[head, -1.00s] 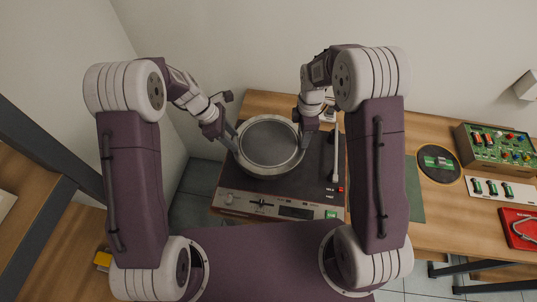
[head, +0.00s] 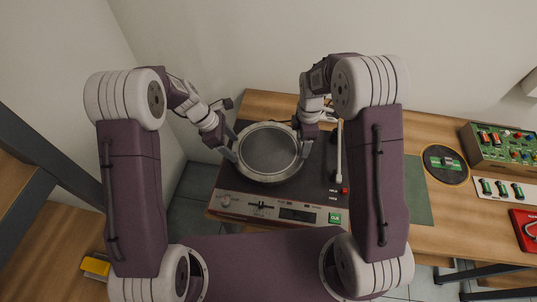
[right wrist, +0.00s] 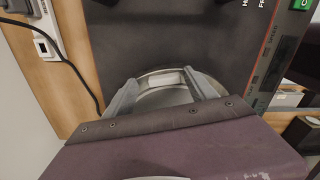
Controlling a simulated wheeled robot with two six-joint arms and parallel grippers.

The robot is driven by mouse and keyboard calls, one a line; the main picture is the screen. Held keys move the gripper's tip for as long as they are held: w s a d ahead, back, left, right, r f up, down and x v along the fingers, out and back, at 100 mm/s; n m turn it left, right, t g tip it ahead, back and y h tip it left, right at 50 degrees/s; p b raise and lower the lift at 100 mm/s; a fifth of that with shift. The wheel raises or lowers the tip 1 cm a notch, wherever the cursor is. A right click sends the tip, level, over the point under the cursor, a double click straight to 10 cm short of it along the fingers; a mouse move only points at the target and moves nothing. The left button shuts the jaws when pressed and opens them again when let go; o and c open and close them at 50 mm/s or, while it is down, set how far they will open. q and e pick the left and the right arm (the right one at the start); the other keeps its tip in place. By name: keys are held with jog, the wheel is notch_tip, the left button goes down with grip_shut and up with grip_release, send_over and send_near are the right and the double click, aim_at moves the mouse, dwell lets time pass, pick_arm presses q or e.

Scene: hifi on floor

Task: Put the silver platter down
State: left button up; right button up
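The silver platter (head: 269,152) is a round, shallow metal disc with a bright rim. It lies level over the left part of the dark turntable deck (head: 232,186); I cannot tell whether it sits fully on it. My left gripper (head: 232,148) is at the platter's left edge with its fingers spread. My right gripper (head: 305,142) is at the right edge. In the right wrist view its fingers (right wrist: 163,92) stand apart, with the platter's rim (right wrist: 150,80) showing between them. The platter's underside is hidden.
The tonearm (head: 339,150) stands close to the right of my right gripper. A control panel (head: 275,208) runs along the deck's front. A green mat (head: 417,195), a round black mat (head: 445,164) and a circuit board box (head: 497,145) lie further right. A wall rises behind.

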pick_arm(q)
jog(key=v, duration=1.2)
pick_arm(e)
notch_tip(320, 180, up, 12)
dwell(0.8)
